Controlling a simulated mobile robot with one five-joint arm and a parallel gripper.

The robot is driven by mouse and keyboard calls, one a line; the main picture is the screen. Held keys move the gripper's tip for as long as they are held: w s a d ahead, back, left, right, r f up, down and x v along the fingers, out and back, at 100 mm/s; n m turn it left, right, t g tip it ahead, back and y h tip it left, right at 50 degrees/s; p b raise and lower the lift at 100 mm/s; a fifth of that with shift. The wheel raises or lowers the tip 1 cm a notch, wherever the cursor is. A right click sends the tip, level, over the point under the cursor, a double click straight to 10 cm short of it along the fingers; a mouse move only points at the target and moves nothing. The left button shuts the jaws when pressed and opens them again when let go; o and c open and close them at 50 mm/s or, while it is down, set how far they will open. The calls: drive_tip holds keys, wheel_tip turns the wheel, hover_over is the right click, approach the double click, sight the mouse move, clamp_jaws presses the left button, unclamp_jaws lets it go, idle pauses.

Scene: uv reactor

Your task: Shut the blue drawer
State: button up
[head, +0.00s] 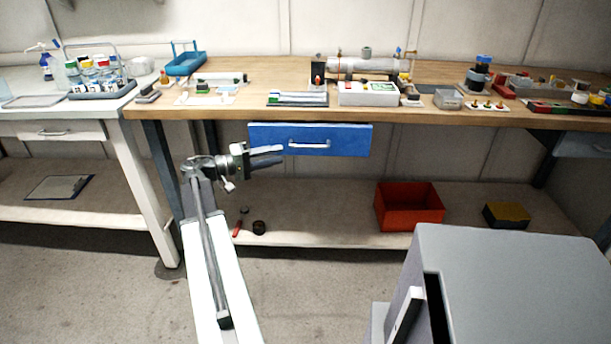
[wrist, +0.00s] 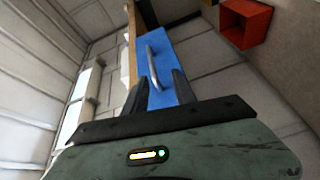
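The blue drawer (head: 345,139) hangs under the front edge of the wooden bench, with a pale bar handle (head: 309,145) across its front. I cannot tell for sure how far it stands out from the bench. My gripper (head: 281,154) is in front of the drawer's left half, its fingers pointing right towards the handle. In the wrist view, my gripper (wrist: 161,84) is open and empty, with the blue drawer (wrist: 177,62) and its handle (wrist: 153,66) beyond the fingertips. I see no clear contact with the drawer. The drawer's inside is hidden.
The wooden bench (head: 250,75) carries lab parts, including a metal cylinder (head: 365,65). Below, a shelf holds a red bin (head: 408,207) and a yellow-topped box (head: 507,215). A white table (head: 60,112) stands at left. Space under the drawer is mostly clear.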

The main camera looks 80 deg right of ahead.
sight(308, 146)
drive_tip(key=shift+m+g, duration=0.4)
drive_tip(key=shift+g, duration=0.3)
drive_tip(key=x, duration=1.1)
drive_tip(key=shift+s+a+r+p, duration=0.2)
drive_tip(key=shift+a+r+p, duration=0.05)
drive_tip(key=shift+a+p, duration=0.1)
clamp_jaws()
